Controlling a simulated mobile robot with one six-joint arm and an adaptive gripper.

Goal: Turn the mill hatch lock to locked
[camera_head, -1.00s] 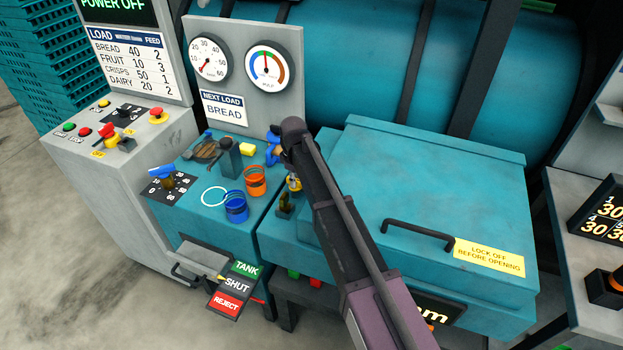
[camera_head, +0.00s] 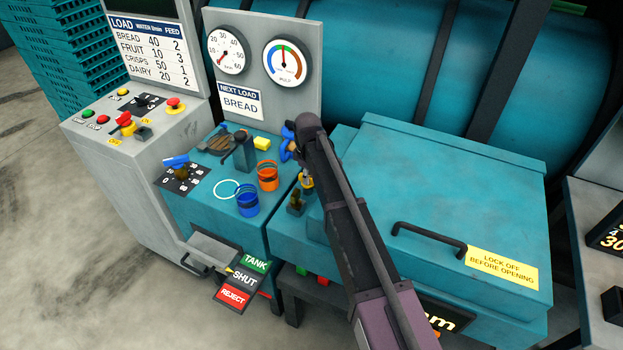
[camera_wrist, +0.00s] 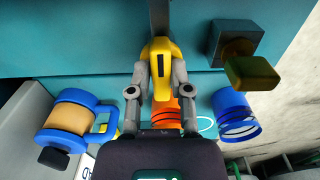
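A yellow lock handle (camera_wrist: 161,68) with a dark slot shows in the middle of the wrist view. In the head view the yellow handle (camera_head: 307,183) shows only in part beside my arm, at the left end of the teal hatch box (camera_head: 440,190). My gripper (camera_wrist: 160,75) has one finger on each side of the handle, and both fingertips appear to touch it. The head view mostly hides my gripper (camera_head: 305,175) behind the wrist. A yellow label (camera_head: 502,267) on the hatch lid reads "LOCK OFF BEFORE OPENING". The lid is down.
A brass-coloured knob on a dark base (camera_wrist: 238,55) stands close on the right in the wrist view. An orange cup (camera_head: 267,176), a blue cup (camera_head: 247,201) and a blue-handled jar (camera_wrist: 72,120) are close by. A black lid handle (camera_head: 430,238) sticks up.

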